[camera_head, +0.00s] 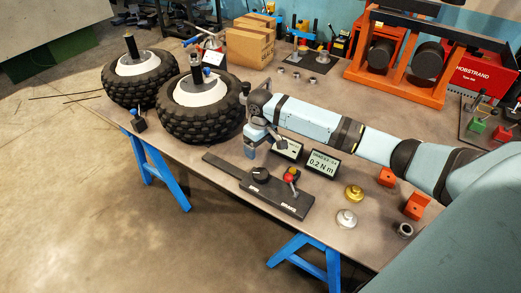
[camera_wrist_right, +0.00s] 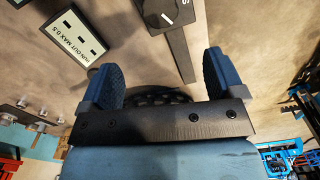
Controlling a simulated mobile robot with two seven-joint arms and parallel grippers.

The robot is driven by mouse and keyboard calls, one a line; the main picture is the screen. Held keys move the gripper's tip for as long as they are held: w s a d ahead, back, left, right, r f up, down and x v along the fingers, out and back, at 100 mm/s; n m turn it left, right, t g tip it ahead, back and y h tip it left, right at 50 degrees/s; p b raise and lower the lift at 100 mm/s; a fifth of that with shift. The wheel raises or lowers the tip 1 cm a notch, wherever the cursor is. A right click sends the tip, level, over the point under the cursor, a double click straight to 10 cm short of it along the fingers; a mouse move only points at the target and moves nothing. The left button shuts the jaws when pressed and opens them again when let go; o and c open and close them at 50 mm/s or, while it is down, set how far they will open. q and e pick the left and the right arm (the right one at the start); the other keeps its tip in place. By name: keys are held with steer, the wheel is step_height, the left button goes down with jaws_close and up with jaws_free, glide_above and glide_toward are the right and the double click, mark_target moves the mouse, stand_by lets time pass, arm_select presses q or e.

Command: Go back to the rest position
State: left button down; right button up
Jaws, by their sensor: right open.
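My right gripper (camera_head: 265,147) hangs above the table (camera_head: 225,150), pointing down, beside the nearer wheel. In the right wrist view its two blue fingers (camera_wrist_right: 158,65) are spread wide with nothing between them. The black knob and bar of a control panel (camera_wrist_right: 175,20) lie beyond the fingertips. In the head view this panel (camera_head: 270,190), with a red-knobbed lever, lies in front of the gripper. My right arm reaches in from the right edge across the table. My left gripper is not in view.
Two black tyres with white hubs, the nearer wheel (camera_head: 200,115) and the farther wheel (camera_head: 137,80), stand left of the gripper. A torque display (camera_head: 322,163), brass knob (camera_head: 353,193) and orange blocks (camera_head: 415,206) lie near the arm. A cardboard box (camera_head: 250,45) and orange rack (camera_head: 395,82) stand behind.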

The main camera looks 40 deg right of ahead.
stand_by(0.4)
steer(key=s+a+f+n+t+y, duration=0.1)
steer(key=s+a+f+t+y, duration=0.35)
steer(key=s+a+f, duration=0.9)
steer(key=s+a+r+t, duration=0.1)
steer(key=s+t, duration=0.2)
steer(key=s, duration=0.4)
steer(key=s+a+r+t+h+p, duration=0.1)
steer(key=s+a+t, duration=0.1)
steer(key=s, duration=0.4)
steer(key=shift+s+a+r+t, duration=0.25)
steer(key=shift+s+t, duration=0.1)
steer(key=shift+t, duration=0.4)
